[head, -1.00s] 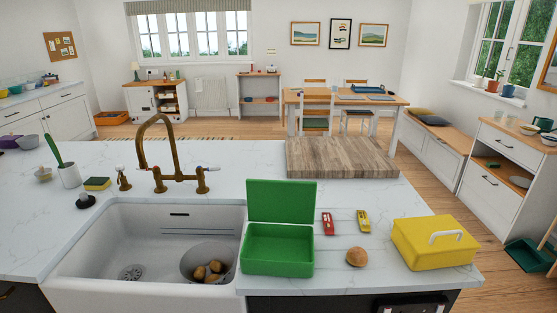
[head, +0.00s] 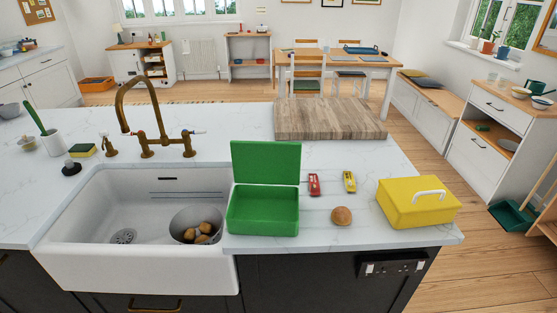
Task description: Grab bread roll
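A round brown bread roll (head: 341,216) lies on the white marble counter near its front edge. It sits between an open green lunch box (head: 264,211) on its left and a closed yellow lunch box (head: 418,204) with a white handle on its right. The green box's lid stands upright and its inside looks empty. Neither of my grippers shows in the head view.
A red packet (head: 314,185) and a yellow one (head: 349,182) lie behind the roll. A wooden board (head: 331,119) lies farther back. Left is a white sink (head: 140,270) with a bowl (head: 192,221) of potato-like items and a brass tap (head: 150,110).

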